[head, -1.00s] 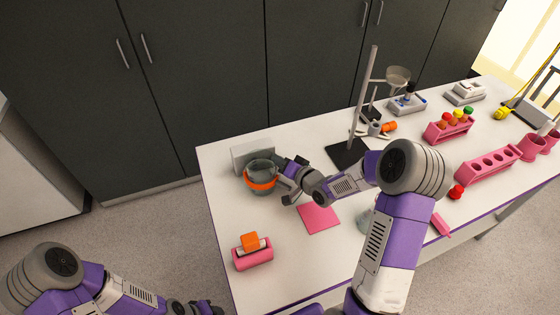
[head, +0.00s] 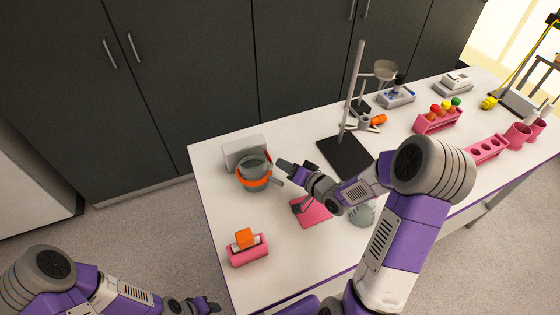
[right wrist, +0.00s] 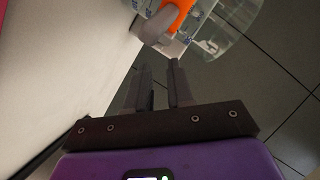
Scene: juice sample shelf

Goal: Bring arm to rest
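A clear grey beaker (head: 254,166) with an orange band stands at the left end of the table, by a light grey box-shaped device (head: 245,150). My right gripper (head: 287,188) is just right of the beaker, apart from it, with nothing between its fingers. In the right wrist view my right gripper's fingers (right wrist: 160,72) are spread with a gap. The beaker's orange band (right wrist: 178,13) and a grey handle-like part (right wrist: 157,27) lie beyond them. My left gripper (head: 198,306) is low at the bottom edge, off the table; its opening is too small to judge.
A pink mat (head: 313,212) lies below my right gripper. A pink holder (head: 248,254) with an orange piece is near the front left. A stand with a black base (head: 345,155) rises behind my right arm. Pink racks (head: 486,149) and cups fill the right. A glass flask is partly hidden by my arm.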

